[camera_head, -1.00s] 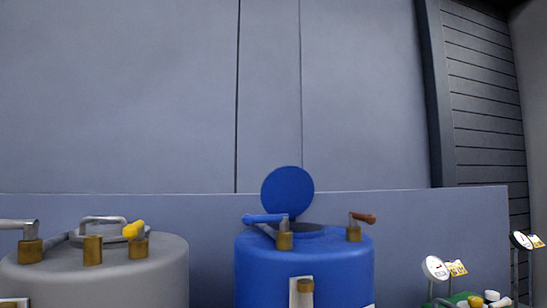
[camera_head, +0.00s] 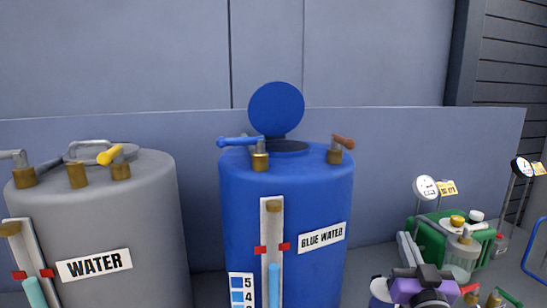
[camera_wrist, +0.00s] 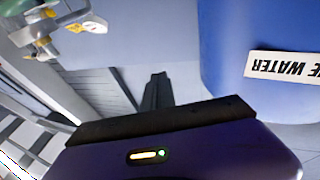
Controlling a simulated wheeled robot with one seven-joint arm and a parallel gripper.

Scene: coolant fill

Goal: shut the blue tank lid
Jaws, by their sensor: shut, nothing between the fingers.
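The blue tank (camera_head: 240,195) stands in the middle of the head view, labelled "GLUE WATER" or "BLUE WATER". Its round blue lid (camera_head: 276,109) stands open, upright at the back of the dark opening (camera_head: 290,146) in the tank top. In the wrist view the tank's side (camera_wrist: 240,30) shows at the upper right with its label upside down. The lid is out of that view. My gripper (camera_wrist: 158,80) shows there with its dark fingers together and empty, apart from the tank. In the head view my purple and black wrist (camera_head: 420,285) is low, right of the tank.
A blue-handled valve (camera_head: 240,143) and a brown-handled valve (camera_head: 341,146) flank the opening. A grey water tank (camera_head: 100,210) stands at left. A green unit (camera_head: 430,240) with a gauge (camera_head: 426,188) stands at right. A low wall (camera_head: 400,150) runs behind.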

